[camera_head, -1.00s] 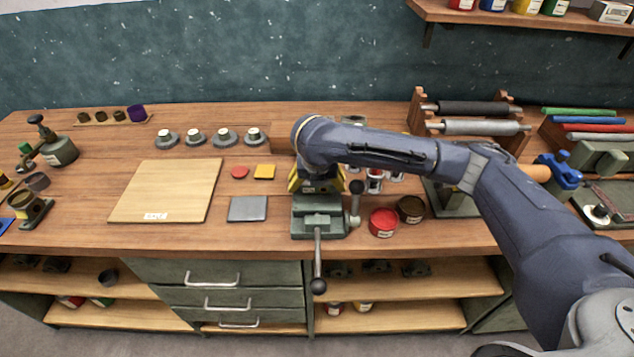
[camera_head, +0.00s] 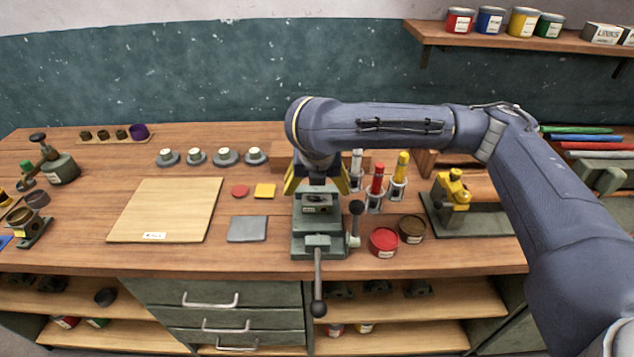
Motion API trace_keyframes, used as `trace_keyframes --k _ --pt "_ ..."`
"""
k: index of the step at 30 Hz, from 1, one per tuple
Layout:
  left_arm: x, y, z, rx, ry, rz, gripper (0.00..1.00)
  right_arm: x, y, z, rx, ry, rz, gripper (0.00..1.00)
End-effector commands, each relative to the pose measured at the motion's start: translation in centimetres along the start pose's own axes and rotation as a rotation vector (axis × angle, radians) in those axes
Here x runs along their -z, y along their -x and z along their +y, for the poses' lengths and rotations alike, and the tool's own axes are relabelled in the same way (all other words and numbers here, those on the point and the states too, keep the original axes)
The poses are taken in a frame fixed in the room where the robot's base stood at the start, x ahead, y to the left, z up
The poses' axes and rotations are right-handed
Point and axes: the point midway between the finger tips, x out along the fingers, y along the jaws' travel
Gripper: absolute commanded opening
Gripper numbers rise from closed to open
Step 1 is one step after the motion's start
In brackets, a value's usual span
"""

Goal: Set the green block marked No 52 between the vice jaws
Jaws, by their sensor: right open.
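The grey-green vice (camera_head: 318,246) stands at the front middle of the bench, with its handle hanging over the front edge. A dark green block-like form (camera_head: 316,201) with a small pale label shows at the vice jaws. It looks like the green block, but its number is too small to read, and I cannot tell how deep it sits. My right gripper (camera_head: 317,186) is just above and behind this form, pointing down, with its yellow fingers open and spread to either side. The arm hides what is behind it. My left gripper is not in view.
A red tin (camera_head: 383,241) and a brown tin (camera_head: 411,229) stand right of the vice. A grey plate (camera_head: 247,229) and a wooden board (camera_head: 166,211) lie to the left. Capped tubes in holders (camera_head: 376,188) and a yellow device (camera_head: 453,190) stand right of the gripper.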

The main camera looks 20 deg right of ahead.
Motion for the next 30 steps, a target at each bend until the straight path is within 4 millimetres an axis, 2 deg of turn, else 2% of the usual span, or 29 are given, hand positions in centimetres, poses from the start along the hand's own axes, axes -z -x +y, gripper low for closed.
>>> trace_keyframes --k 9,30 --pt "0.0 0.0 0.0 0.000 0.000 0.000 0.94 0.0 1.4 0.0 0.001 -0.001 0.000 0.94" --pt "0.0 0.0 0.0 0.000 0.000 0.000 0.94 0.0 1.5 0.0 0.001 0.000 0.001 0.94"
